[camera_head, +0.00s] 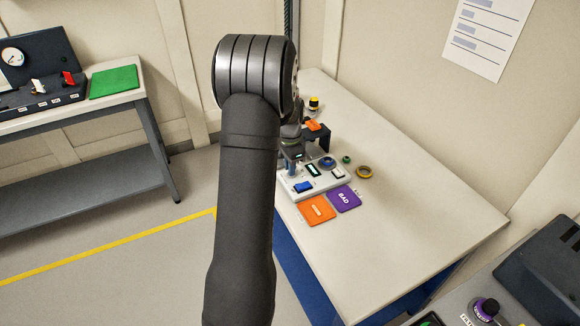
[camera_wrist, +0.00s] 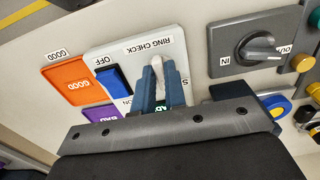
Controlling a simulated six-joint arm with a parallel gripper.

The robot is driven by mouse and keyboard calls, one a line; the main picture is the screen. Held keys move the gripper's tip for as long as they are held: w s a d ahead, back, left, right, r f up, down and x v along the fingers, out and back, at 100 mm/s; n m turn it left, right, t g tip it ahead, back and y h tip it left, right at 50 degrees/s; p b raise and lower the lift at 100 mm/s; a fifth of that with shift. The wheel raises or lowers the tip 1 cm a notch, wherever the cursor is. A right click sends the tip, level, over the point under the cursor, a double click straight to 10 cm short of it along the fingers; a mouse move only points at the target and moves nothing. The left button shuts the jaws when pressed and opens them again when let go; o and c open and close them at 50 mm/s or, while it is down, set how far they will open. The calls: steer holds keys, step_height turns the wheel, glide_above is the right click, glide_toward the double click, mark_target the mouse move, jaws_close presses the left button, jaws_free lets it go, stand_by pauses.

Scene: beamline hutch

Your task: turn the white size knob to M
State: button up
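The white size knob (camera_wrist: 157,66) is on the white ring check panel (camera_wrist: 105,47), between the two blue-grey fingers of my gripper (camera_wrist: 160,82) in the wrist view. The fingers are close together and appear shut on it, one on each side; its tip shows past them. A letter, seemingly S, shows just right of the fingers. Other size marks are hidden, so I cannot read the knob's setting. In the head view my gripper (camera_head: 291,155) is over the far left part of the panel (camera_head: 328,185), and the knob cannot be made out there.
A blue switch (camera_wrist: 112,84) is close beside the fingers. A grey box (camera_wrist: 228,32) with an IN/OUT knob stands to the right in the wrist view. Orange GOOD (camera_head: 317,210) and purple BAD (camera_head: 344,198) tiles lie near the panel. The table's near right part (camera_head: 420,220) is clear.

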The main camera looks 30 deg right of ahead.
steer(key=o, duration=0.3)
steer(key=shift+o, duration=0.2)
steer(key=shift+r, duration=0.1)
step_height(320, 180, up, 17)
steer(key=shift+r, duration=0.15)
stand_by(0.5)
step_height(320, 180, down, 18)
steer(key=shift+r, duration=0.25)
stand_by(0.3)
